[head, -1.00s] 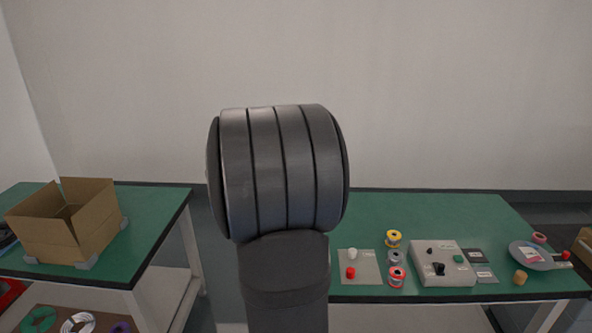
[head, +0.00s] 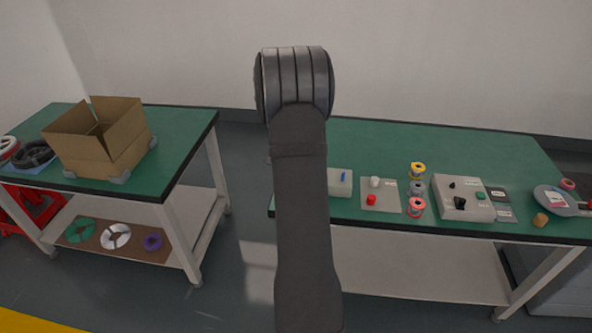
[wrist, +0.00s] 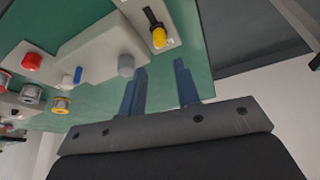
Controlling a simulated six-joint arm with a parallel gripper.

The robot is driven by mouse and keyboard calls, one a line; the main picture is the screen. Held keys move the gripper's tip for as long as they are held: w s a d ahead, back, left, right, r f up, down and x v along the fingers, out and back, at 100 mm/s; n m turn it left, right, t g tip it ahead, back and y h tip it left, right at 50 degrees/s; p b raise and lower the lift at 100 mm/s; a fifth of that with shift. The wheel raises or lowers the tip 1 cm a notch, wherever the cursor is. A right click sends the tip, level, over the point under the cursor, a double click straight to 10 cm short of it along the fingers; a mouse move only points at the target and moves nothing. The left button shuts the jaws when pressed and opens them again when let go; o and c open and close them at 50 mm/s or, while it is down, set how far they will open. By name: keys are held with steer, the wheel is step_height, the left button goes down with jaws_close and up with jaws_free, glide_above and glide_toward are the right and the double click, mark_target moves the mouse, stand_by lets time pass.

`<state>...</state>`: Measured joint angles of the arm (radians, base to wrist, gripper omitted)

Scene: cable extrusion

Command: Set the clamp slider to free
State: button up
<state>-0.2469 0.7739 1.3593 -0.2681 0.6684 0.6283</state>
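A yellow knob (wrist: 158,38) sits at one end of a dark slot on a light plate (wrist: 172,42) in the upper middle of the wrist view; it looks like the clamp slider, but no label is legible. My gripper (wrist: 160,78) shows in the wrist view with two dark blue fingers spread apart and nothing between them. The fingertips point towards the table, below the yellow knob in the picture and apart from it. In the head view my arm hides the gripper and the slider.
A light box (wrist: 97,42) with a grey knob (wrist: 126,65) and blue lever (wrist: 78,75) is beside the slider plate. Red (head: 371,200) and white (head: 375,182) knobs, spools (head: 416,207) and a control box (head: 462,210) stand further right. A cardboard box (head: 105,140) is on the left table.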

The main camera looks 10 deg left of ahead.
steer(key=x, duration=0.9)
steer(key=shift+w+f, duration=0.1)
steer(key=shift+f, duration=0.15)
jaws_close()
